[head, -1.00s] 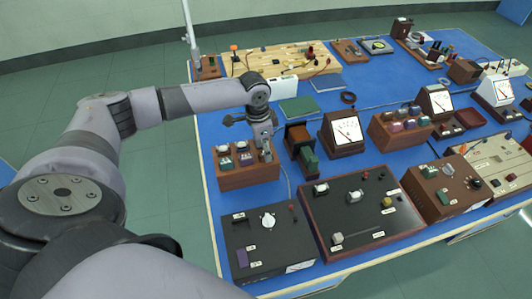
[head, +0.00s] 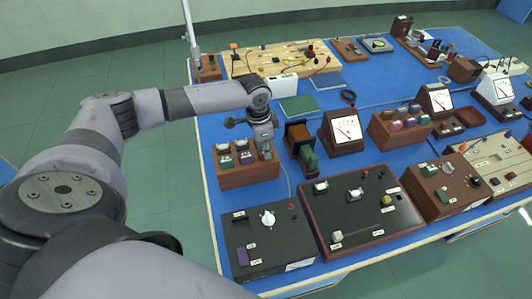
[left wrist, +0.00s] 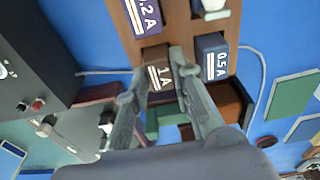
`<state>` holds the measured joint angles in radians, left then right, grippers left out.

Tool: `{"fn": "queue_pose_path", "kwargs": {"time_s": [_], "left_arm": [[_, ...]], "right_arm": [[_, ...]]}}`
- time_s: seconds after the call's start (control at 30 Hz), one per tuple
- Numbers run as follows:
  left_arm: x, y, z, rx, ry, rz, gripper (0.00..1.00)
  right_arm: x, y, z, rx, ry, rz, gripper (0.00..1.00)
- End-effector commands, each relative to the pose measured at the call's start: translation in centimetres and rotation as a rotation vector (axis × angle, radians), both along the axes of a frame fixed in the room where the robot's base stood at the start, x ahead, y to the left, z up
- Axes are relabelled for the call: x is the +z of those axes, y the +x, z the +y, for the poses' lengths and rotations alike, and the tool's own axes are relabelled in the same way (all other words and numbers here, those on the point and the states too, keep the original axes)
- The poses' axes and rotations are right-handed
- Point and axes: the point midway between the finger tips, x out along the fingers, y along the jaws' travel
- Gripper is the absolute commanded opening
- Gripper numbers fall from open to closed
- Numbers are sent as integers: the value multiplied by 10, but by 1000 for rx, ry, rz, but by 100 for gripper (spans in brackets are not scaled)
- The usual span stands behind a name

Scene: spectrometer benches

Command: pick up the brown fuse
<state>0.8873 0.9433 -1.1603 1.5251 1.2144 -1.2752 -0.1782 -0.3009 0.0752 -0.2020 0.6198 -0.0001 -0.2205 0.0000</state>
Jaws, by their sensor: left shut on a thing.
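The brown fuse (left wrist: 159,77), marked "1 A", is held between the two fingertips of my left gripper (left wrist: 158,78). In the head view the same gripper (head: 264,142) is over the right end of the wooden fuse holder (head: 247,179), and the fuse itself is hard to make out there. The holder (left wrist: 180,30) also shows in the left wrist view. A purple fuse (left wrist: 141,16) marked "0.2 A" and a dark blue fuse (left wrist: 211,56) marked "0.5 A" sit in it beside the brown one. My right gripper does not show.
A black box with a knob (head: 268,240) stands in front of the holder. A wooden block with green parts (head: 299,140) is close on its right, and a meter (head: 342,131) stands beyond that. A green book (head: 299,105) lies behind on the blue bench top.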

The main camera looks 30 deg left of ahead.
Motion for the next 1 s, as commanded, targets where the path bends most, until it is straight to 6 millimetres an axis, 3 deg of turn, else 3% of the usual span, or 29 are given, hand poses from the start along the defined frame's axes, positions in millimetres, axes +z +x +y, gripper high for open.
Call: {"fn": "queue_pose_path", "kwargs": {"time_s": [0.37,0.57,0.77,1.0], "left_arm": [[1,0,0,0,0,-1,0],[14,1,0,0,-1,-2,0],[54,2,0,0,0,-6,0],[125,2,0,-1,-1,-7,0]], "right_arm": [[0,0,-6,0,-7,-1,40],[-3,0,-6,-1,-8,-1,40],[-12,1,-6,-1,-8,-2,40],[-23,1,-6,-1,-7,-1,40]]}}
